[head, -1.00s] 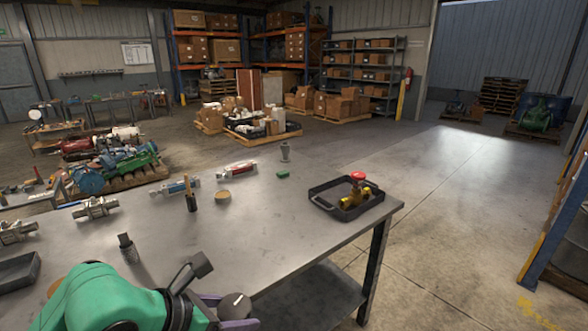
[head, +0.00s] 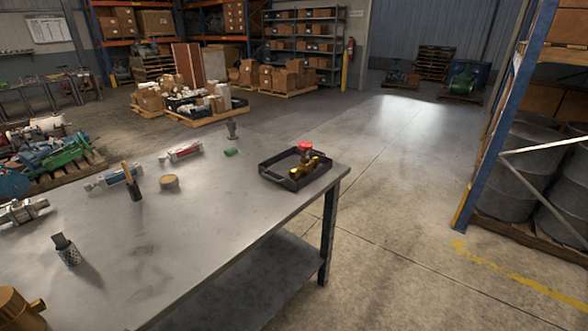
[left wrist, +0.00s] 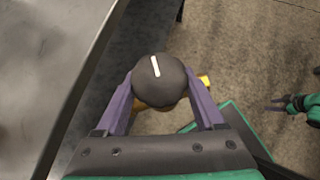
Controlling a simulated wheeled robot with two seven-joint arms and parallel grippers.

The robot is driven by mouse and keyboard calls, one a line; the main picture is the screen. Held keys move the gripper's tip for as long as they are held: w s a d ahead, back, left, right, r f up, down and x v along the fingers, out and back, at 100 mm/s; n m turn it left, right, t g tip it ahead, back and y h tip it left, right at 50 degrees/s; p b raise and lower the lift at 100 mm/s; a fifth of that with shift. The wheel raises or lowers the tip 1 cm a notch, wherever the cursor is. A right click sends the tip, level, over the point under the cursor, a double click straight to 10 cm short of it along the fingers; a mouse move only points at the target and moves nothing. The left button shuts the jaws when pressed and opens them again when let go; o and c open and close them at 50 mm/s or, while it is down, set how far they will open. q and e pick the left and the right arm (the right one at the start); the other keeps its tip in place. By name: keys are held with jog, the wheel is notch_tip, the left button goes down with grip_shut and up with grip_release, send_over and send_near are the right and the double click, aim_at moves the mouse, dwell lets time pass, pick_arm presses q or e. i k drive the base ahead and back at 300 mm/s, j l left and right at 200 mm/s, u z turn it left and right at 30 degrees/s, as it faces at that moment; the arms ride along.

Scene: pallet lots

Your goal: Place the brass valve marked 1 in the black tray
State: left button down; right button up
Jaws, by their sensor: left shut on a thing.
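In the left wrist view my left gripper (left wrist: 158,92) is shut on a brass valve with a round dark knob (left wrist: 158,78). A white stroke like a 1 marks the knob, and a little brass shows beneath it. The gripper is over the floor beside the table edge and is outside the head view. The black tray (head: 292,188) lies near the table's right corner. A brass valve with a red handle (head: 305,160) sits inside it. My right gripper (left wrist: 271,105) shows small at the right of the left wrist view, its fingers apart and empty.
A blue-posted rack (head: 500,120) stands right. The table's front middle is clear.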

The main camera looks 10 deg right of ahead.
aim_at(287, 165)
jog(key=i+l+z, duration=0.75)
jog(key=l, duration=0.15)
jog(key=i+l+z, duration=0.4)
jog(key=i+z, duration=0.35)
jog(key=i+u, duration=0.1)
jog(key=i, duration=0.35)
jog(key=i+l+u, duration=0.1)
jog(key=i, duration=0.3)
jog(key=i+l+u, duration=0.1)
jog(key=i, duration=0.35)
jog(key=i+u, duration=0.25)
jog(key=u, duration=0.15)
jog(key=i+l+u, duration=0.2)
jog(key=u, duration=0.25)
jog(key=i+l+u, duration=0.2)
jog(key=u, duration=0.2)
jog(key=i+l+u, duration=0.2)
jog(key=u, duration=0.25)
